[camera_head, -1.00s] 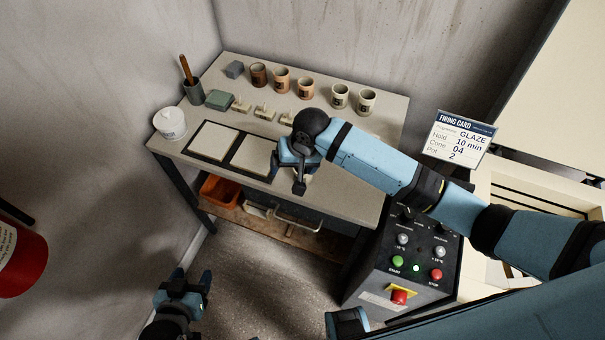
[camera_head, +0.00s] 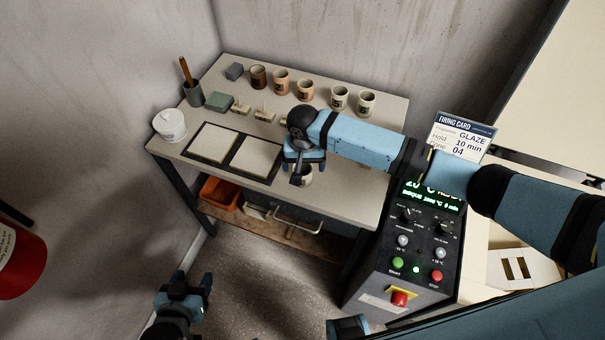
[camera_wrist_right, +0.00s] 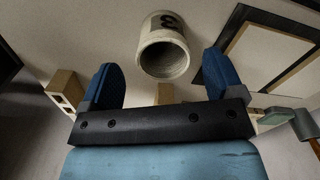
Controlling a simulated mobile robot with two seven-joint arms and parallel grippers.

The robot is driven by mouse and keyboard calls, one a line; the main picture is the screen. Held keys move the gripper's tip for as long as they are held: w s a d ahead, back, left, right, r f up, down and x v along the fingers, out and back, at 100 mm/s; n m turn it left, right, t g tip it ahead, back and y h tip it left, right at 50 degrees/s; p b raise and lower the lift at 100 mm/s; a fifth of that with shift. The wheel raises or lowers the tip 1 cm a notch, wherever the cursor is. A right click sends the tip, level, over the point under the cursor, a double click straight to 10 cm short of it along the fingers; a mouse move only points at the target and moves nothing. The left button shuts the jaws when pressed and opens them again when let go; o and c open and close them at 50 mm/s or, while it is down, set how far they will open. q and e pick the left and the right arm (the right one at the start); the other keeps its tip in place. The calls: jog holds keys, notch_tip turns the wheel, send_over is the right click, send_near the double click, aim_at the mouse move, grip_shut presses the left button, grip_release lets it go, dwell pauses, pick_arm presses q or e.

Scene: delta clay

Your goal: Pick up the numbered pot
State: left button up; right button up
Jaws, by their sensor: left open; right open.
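A small pale pot (camera_head: 305,178) stands near the front edge of the table (camera_head: 345,200), partly hidden by my right gripper (camera_head: 300,167). In the right wrist view the pot (camera_wrist_right: 164,60) shows its open rim and a dark number that looks like a 3, though I cannot be sure. It sits ahead of and between the spread fingers of my right gripper (camera_wrist_right: 160,80), which is open and empty. A row of several numbered pots (camera_head: 305,89) stands at the back of the table. My left gripper (camera_head: 188,290) is open and empty, low over the floor.
Two framed pale boards (camera_head: 257,157) lie left of my right gripper. A control panel (camera_head: 410,260) and firing card (camera_head: 462,136) are at right.

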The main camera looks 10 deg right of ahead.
notch_tip(320, 180, down, 5)
jog(key=shift+a, duration=0.15)
jog(key=c, duration=1.1)
jog(key=shift+o, duration=0.2)
jog(key=shift+r, duration=0.1)
notch_tip(320, 180, up, 20)
